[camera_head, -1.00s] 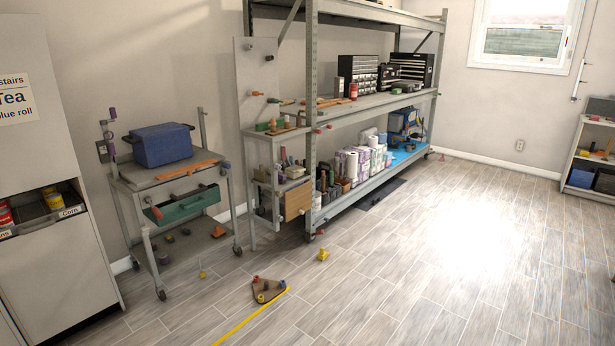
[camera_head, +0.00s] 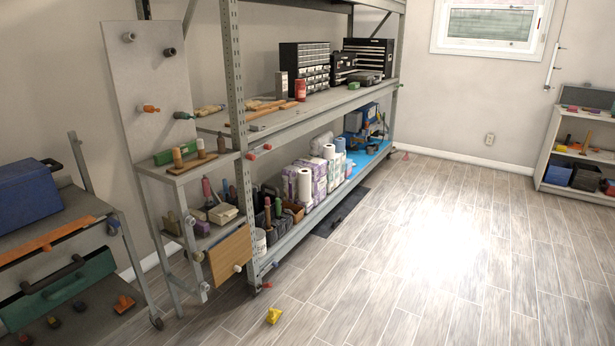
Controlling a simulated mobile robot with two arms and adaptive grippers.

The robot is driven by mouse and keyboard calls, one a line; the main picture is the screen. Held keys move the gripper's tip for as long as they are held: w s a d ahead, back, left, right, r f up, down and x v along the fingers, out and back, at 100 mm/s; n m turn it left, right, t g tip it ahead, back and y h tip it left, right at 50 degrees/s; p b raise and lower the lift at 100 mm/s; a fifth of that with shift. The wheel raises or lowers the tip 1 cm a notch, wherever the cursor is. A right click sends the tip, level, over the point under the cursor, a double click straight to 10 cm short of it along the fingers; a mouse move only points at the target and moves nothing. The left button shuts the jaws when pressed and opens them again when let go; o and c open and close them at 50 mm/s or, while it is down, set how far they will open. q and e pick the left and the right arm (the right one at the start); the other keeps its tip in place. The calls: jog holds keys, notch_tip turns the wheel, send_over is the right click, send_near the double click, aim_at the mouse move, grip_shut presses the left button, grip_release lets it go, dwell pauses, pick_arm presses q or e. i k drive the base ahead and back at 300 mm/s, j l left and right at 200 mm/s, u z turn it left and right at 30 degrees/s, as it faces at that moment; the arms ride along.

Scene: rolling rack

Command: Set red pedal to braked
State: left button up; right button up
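Neither of my grippers is in view. A small red part (camera_head: 266,286) sits low at the foot of the near front post of the tall metal rack (camera_head: 232,90); it may be a pedal, but it is too small to tell whether it is pressed or raised. Another red part (camera_head: 406,155) shows near the floor at the rack's far end.
A grey cart with a blue bin (camera_head: 40,198) and green drawer (camera_head: 62,290) stands at the left. A yellow object (camera_head: 273,316) lies on the floor before the rack. A low white shelf unit (camera_head: 547,160) stands at the right. The floor (camera_head: 430,260) between is clear.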

aim_at(266, 286)
jog(key=i+u, duration=0.2)
jog(key=i, duration=0.3)
jog(key=i+l+u, duration=0.15)
jog(key=i, duration=0.4)
jog(key=i+u, duration=0.2)
jog(key=i, duration=0.3)
jog(key=i+l, duration=0.2)
jog(key=i, duration=0.15)
jog(key=i+l, duration=0.15)
jog(key=i, duration=0.15)
